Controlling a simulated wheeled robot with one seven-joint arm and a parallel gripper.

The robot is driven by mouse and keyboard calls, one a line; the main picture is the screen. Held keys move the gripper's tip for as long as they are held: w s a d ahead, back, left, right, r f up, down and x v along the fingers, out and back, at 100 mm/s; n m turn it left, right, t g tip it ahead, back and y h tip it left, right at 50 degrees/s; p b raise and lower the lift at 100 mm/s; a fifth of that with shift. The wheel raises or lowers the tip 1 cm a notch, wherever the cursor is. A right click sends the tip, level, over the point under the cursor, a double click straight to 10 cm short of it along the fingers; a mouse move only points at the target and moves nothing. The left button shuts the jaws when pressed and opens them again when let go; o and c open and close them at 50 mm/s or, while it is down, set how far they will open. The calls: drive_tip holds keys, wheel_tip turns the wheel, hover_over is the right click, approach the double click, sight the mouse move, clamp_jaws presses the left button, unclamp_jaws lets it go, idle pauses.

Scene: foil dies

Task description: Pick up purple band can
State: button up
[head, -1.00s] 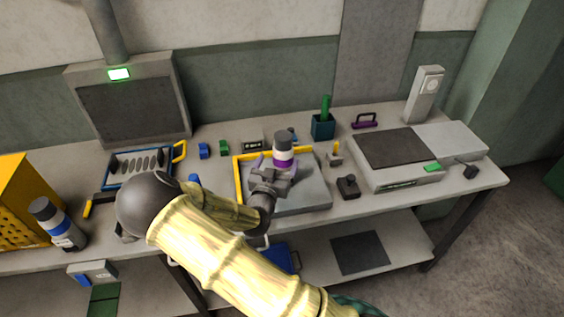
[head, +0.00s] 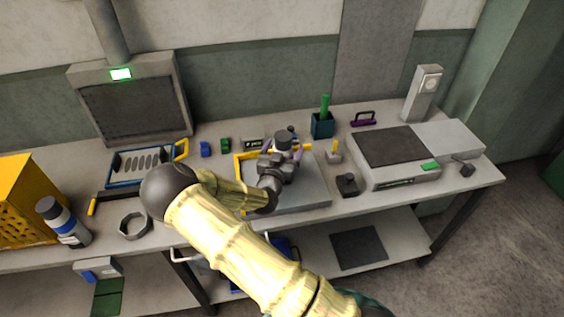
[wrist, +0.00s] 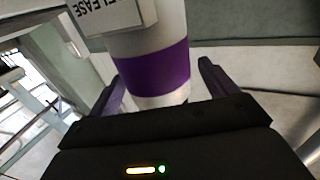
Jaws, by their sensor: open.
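I cannot tell whether either finger touches the can.
A grey plate with a yellow frame (head: 238,172) lies under my gripper. A blue-banded can (head: 62,222) and grey ring (head: 135,226) are left.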

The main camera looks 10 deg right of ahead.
sight(283, 136)
drive_tip(key=shift+c, duration=0.5)
drive_tip(key=shift+w, duration=0.15)
drive_tip(key=c, duration=1.7)
drive_tip(key=shift+w+a, duration=0.1)
drive_tip(key=shift+c, duration=0.2)
drive_tip(key=shift+s+a+r, duration=0.1)
drive_tip(key=shift+s+a, duration=0.05)
drive_tip(key=shift+s, duration=0.1)
drive_tip(key=shift+w+d+r, duration=0.1)
drive_tip(key=shift+d+r, duration=0.25)
drive_tip(key=shift+r, duration=0.05)
wheel_tip(283, 136, up, 8)
drive_tip(key=shift+a+r+b, duration=0.1)
drive_tip(key=shift+a+b, duration=0.05)
drive_tip(key=shift+b, duration=0.8)
drive_tip(key=shift+r, duration=0.45)
drive_tip(key=shift+a, duration=0.1)
